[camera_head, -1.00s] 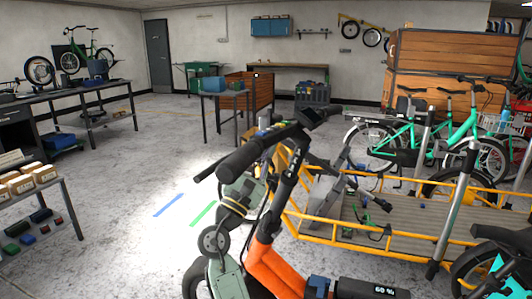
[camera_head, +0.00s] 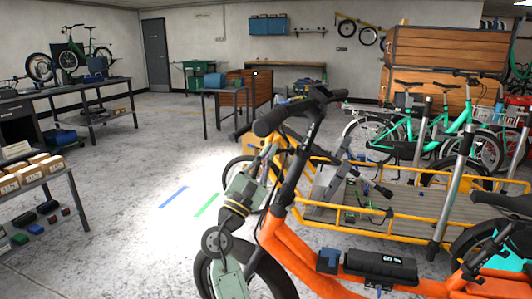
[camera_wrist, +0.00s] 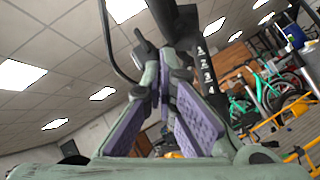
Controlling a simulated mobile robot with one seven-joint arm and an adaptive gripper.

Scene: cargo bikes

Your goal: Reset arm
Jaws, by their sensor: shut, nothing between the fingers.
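My arm (camera_head: 238,200), in green and grey links, rises at the lower middle of the head view. It is folded upward close beside the handlebar and front of an orange bike (camera_head: 290,250). In the wrist view my gripper (camera_wrist: 163,75) points upward with its purple-padded fingers shut and nothing between them. The bike's dark stem (camera_wrist: 200,65), marked with numbers, stands right beside and behind the fingers. I cannot tell whether they touch. In the head view the gripper is hard to make out against the handlebar.
A yellow-railed cargo bike (camera_head: 400,225) stands behind the orange one, with green bikes (camera_head: 440,130) farther right. A shelf with boxes (camera_head: 40,175) is at the left edge. The floor with blue (camera_head: 172,197) and green (camera_head: 206,205) tape strips is free.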

